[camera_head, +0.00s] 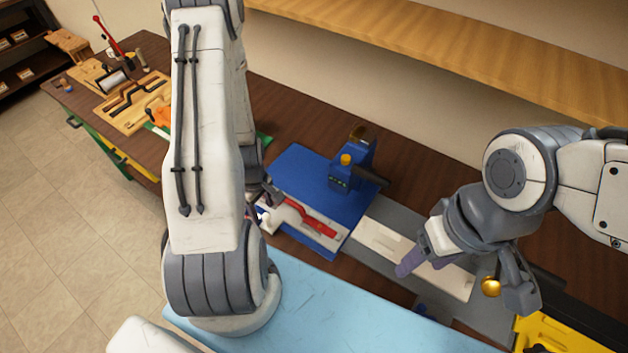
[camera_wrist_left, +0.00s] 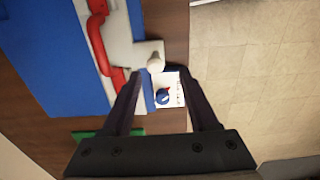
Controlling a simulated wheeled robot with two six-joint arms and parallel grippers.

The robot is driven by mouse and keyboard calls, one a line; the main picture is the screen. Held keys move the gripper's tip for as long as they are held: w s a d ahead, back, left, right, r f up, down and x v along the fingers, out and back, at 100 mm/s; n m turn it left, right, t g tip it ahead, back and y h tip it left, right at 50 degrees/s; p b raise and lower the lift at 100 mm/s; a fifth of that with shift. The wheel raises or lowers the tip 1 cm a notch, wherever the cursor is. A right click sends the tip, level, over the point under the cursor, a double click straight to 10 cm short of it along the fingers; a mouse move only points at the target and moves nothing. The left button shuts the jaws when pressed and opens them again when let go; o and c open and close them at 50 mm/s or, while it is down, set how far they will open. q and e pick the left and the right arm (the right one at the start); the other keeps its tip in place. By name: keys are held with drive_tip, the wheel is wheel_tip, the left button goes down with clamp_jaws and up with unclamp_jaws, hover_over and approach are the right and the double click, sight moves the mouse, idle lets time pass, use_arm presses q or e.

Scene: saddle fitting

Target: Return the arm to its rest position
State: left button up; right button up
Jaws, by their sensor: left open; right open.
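My left arm comes in from the upper left in the head view and hides part of the bench. Its gripper (camera_head: 264,204) is mostly hidden behind the arm, at the left edge of the blue fixture (camera_head: 312,175). In the left wrist view the left gripper (camera_wrist_left: 157,76) is open, with a white knob (camera_wrist_left: 155,63) and a small blue and red dial (camera_wrist_left: 163,96) showing between or beyond its fingers. A red handle (camera_head: 308,216) lies on the fixture's white front strip. My right gripper (camera_head: 462,280) is open above a pale plate (camera_head: 380,238), with a gold ball (camera_head: 491,286) near one finger.
A blue device (camera_head: 352,165) with an orange knob stands on the fixture. A wooden tool tray (camera_head: 133,103) lies at the far left of the brown bench. A wooden shelf (camera_head: 450,45) runs along the wall. A light blue surface (camera_head: 340,310) is in front. A yellow case (camera_head: 560,335) is at lower right.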

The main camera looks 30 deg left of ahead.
use_arm(q)
drive_tip(key=shift+w, duration=0.1)
idle(0.3)
drive_tip(key=w+d+r+m+b, duration=0.2)
drive_tip(key=d+r+m+b, duration=0.25)
drive_tip(key=d, duration=0.35)
drive_tip(key=w+d+r+m+b, duration=0.2)
drive_tip(key=d+r+m+b, duration=0.1)
drive_tip(key=d+m, duration=0.4)
drive_tip(key=s+d+r+m+h+b, duration=0.1)
drive_tip(key=s+d+r+m+b, duration=0.4)
drive_tip(key=s+d+m, duration=0.7)
wheel_tip(320, 180, up, 2)
drive_tip(key=shift+s+d+r+b, duration=0.1)
drive_tip(key=shift+s+d+b, duration=0.25)
drive_tip(key=shift+s+d, duration=0.45)
drive_tip(key=shift+s+a, duration=0.15)
drive_tip(key=shift+a, duration=0.05)
